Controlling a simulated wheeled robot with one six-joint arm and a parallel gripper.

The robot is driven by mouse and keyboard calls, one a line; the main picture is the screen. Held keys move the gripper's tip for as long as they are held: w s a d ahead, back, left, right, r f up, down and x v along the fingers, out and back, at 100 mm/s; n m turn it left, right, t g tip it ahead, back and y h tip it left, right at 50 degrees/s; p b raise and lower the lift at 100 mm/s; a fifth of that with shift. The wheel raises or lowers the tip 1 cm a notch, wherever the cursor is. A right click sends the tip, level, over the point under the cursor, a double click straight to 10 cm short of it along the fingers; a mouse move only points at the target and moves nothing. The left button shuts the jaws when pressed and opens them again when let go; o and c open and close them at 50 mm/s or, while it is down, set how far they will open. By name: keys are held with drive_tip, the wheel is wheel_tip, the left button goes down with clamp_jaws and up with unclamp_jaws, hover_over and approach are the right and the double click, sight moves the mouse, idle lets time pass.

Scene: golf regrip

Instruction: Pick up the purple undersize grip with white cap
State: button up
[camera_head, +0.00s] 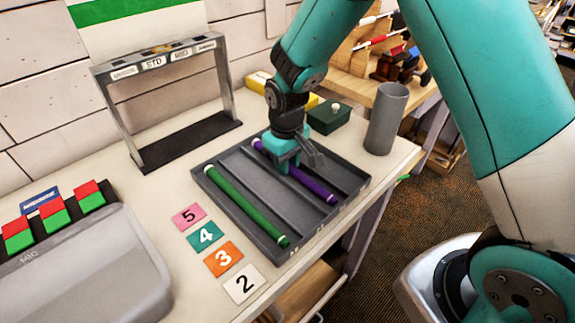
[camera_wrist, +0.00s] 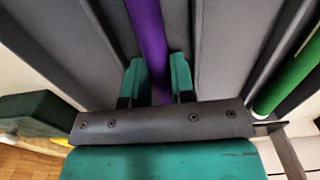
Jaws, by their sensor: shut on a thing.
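The purple grip (camera_head: 312,186) lies lengthwise in a right-hand compartment of the dark grey tray (camera_head: 281,258), with a pale cap visible at each end. My gripper (camera_head: 286,163) is over the upper part of the grip, its fingers down in the tray. In the wrist view, the two teal fingers of my gripper (camera_wrist: 158,80) stand on either side of the purple grip (camera_wrist: 148,30) and are shut on it. The part between the fingers is partly hidden. The grip appears to be still down in its compartment.
A green grip (camera_head: 245,204) lies in the tray's left compartment. Number cards (camera_head: 223,259) lie left of the tray. A grey cylinder (camera_head: 386,118) and a dark green box (camera_head: 328,117) stand behind it. A metal rack (camera_head: 222,85) stands at the back left.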

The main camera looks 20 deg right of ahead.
wheel_tip(320, 180, up, 20)
idle(0.6)
drive_tip(key=shift+r, duration=0.15)
wheel_tip(320, 180, up, 5)
drive_tip(key=p, duration=0.4)
